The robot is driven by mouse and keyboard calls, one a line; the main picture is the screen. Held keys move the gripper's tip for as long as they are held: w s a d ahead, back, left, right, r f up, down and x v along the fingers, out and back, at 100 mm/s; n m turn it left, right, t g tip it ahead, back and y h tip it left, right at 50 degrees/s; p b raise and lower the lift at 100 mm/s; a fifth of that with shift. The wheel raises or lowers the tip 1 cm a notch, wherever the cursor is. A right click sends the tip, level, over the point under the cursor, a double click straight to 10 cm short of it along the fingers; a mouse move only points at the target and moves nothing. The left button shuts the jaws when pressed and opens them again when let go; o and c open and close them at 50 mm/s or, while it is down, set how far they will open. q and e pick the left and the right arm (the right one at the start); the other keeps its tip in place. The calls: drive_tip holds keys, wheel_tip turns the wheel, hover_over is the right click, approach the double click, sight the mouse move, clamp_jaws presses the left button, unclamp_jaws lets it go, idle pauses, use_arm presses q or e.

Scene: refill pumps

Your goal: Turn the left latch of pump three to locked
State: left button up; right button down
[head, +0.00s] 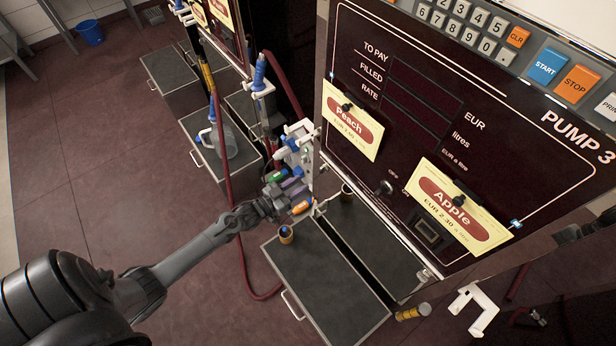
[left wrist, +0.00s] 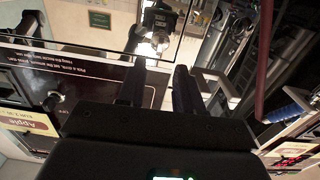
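Pump three's dark front panel (head: 400,120) fills the right of the head view. It has a black knob (head: 385,187) low in the middle and small blue-and-white pieces (head: 516,223) near its edges. I cannot tell for sure which part is the left latch or how it is turned. My left gripper (head: 280,204) is in front of the pump's left side, close to colourful handles there. In the left wrist view its two dark fingers (left wrist: 158,88) stand apart, with nothing clearly held between them. A bright metal part (left wrist: 150,46) shows beyond the fingertips. My right gripper is not seen.
Apple (head: 457,205) and Peach (head: 352,122) cards hang on the panel. A red hose (head: 243,250) hangs left of the drawer.

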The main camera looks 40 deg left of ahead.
use_arm(q)
drive_tip(key=s, duration=0.3)
drive_tip(key=shift+a, duration=0.25)
